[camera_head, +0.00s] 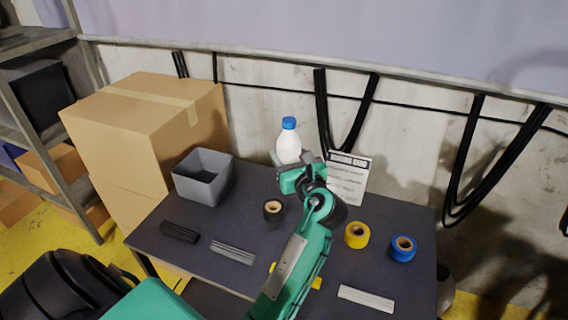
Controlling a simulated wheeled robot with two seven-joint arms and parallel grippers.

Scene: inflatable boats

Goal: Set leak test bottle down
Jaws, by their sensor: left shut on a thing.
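The leak test bottle (289,144), white with a blue cap, is upright near the back edge of the dark table (185,221). My left gripper (286,163) is at the lower part of the bottle and shut on it. My green wrist and forearm hide the bottle's base, so I cannot tell whether it touches the table. My right gripper is not in view.
A grey open bin (203,178) stands left of the bottle. Black (273,210), yellow (357,235) and blue (403,248) tape rolls lie on the table. A printed sign (348,178) stands at the back. Cardboard boxes (150,125) are on the left.

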